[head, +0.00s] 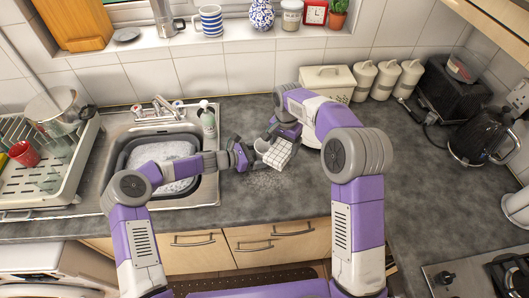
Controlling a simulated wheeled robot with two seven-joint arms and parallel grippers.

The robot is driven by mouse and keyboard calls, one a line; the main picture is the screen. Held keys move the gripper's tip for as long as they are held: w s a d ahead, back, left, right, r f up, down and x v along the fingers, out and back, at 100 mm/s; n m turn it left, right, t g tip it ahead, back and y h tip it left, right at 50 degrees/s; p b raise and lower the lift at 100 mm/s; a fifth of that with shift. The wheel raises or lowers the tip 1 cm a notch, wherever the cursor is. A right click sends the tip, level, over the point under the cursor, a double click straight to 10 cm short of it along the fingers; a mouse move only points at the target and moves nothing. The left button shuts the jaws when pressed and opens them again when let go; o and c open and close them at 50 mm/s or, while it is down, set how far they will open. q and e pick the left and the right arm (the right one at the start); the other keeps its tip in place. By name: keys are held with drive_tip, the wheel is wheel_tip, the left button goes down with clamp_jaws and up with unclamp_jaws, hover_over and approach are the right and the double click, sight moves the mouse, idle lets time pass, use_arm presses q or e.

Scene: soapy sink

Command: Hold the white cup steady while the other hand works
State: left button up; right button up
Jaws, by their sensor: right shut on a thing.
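A white cup (262,146) shows only in part between my two grippers, above the grey worktop just right of the sink. A white checked cloth (279,153) hangs in front of it and hides much of it. My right gripper (288,134) is shut on the cloth and holds it against or close to the cup. My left gripper (246,156) is at the cup's left side, its arm reaching across the sink. I cannot tell whether its fingers grip the cup.
A soapy basin (208,187) sits in the sink, with a tap (158,107) and soap bottle (208,120) behind. A rack with dishes and a pot (55,108) is at left. A bread bin (328,80), canisters (386,80) and kettle (484,138) stand right.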

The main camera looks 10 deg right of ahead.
drive_tip(key=shift+s+a, duration=0.4)
drive_tip(key=shift+s, duration=0.15)
drive_tip(key=shift+r, duration=3.5)
use_arm(q)
drive_tip(key=o, duration=0.8)
drive_tip(key=v, duration=1.2)
drive_tip(key=shift+s, duration=0.1)
